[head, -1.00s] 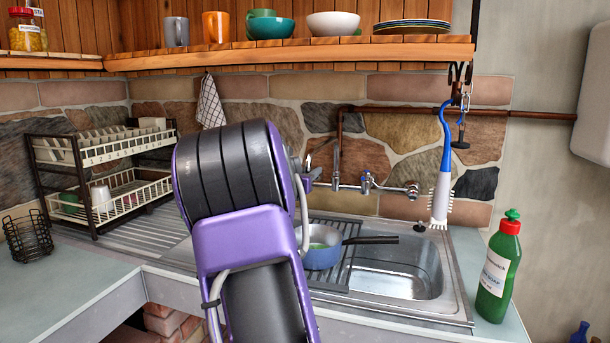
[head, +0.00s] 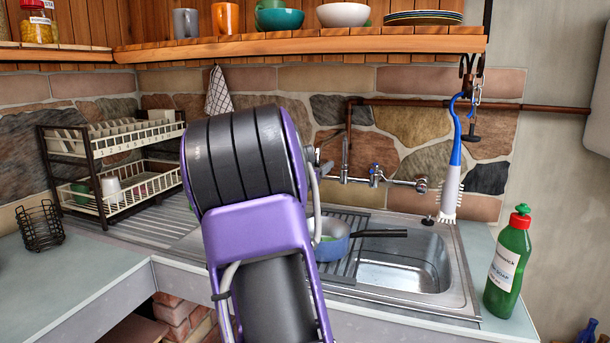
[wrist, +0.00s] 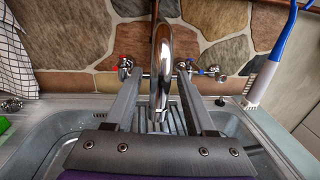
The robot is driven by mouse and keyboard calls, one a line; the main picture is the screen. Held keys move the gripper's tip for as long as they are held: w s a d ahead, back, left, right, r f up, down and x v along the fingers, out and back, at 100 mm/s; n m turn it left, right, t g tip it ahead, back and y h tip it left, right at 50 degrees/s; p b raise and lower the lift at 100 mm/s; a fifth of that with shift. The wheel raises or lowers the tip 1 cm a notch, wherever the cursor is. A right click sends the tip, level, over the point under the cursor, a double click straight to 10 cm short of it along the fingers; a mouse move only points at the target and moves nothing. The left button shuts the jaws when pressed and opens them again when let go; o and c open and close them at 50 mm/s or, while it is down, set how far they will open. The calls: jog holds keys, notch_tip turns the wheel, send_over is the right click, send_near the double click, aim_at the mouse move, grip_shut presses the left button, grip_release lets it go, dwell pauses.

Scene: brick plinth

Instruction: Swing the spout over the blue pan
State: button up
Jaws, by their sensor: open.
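The blue pan (head: 333,246), with a dark handle pointing right, sits on the ribbed rack over the sink; my arm partly hides it in the head view. In the wrist view the chrome spout (wrist: 163,60) rises in front of the stone wall, between the two fingers of my gripper (wrist: 158,78). The fingers are apart, one on each side of the spout, with gaps visible. I cannot tell whether the spout lies within their depth. In the head view my arm hides the gripper and much of the spout. The pan is not clearly visible in the wrist view.
Wall taps (head: 375,173) stand behind the sink (head: 400,278). A blue-and-white brush (head: 452,185) hangs at the right above it. A green soap bottle (head: 508,262) stands on the right counter. A dish rack (head: 110,170) stands left, and a shelf (head: 300,44) runs above.

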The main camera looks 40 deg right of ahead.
jog(key=v, duration=1.6)
jog(key=shift+a+p, duration=0.2)
jog(key=shift+p, duration=0.1)
jog(key=shift+s, duration=0.1)
jog(key=shift+c, duration=0.2)
